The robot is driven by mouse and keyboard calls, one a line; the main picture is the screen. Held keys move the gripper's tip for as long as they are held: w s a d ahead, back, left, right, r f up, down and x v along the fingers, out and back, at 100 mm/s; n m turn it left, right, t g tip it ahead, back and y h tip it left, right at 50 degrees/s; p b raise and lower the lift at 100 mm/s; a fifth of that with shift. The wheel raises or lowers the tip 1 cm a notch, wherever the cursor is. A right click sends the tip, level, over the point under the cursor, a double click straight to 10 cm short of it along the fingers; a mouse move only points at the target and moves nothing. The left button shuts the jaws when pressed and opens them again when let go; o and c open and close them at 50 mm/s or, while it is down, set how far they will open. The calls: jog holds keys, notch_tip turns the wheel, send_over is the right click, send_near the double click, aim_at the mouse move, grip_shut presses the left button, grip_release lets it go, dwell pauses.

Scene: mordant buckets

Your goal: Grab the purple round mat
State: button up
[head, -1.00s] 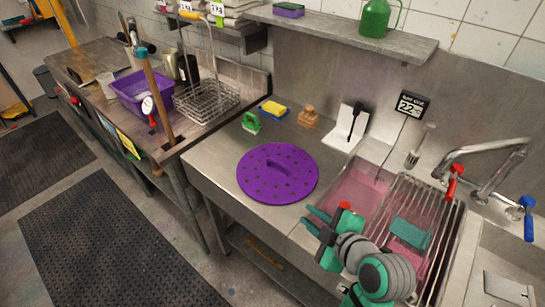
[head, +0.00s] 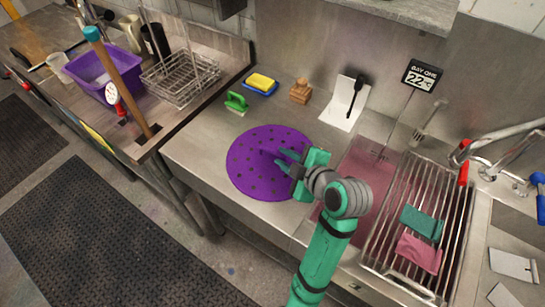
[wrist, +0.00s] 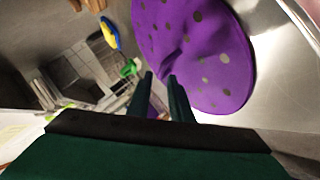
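The purple round mat (head: 252,177) lies flat on the steel counter. It has dark holes and a raised purple handle across its middle; it also fills the upper right of the wrist view (wrist: 213,62). My gripper (head: 279,157) is over the right part of the mat, with its fingers pointing left toward the handle. The gripper hides the mat's right edge.
A green-handled brush (head: 236,103), a yellow sponge (head: 262,81) and a wooden block (head: 300,92) stand behind the mat. Right of it is a sink basin with a metal rack (head: 398,225) holding cloths. A purple tub (head: 103,80) is at left. Counter left of the mat is clear.

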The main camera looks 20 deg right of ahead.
aim_at(273, 153)
jog(key=shift+a+x, duration=0.2)
jog(key=shift+x, duration=2.4)
jog(key=shift+s, duration=0.1)
grip_shut()
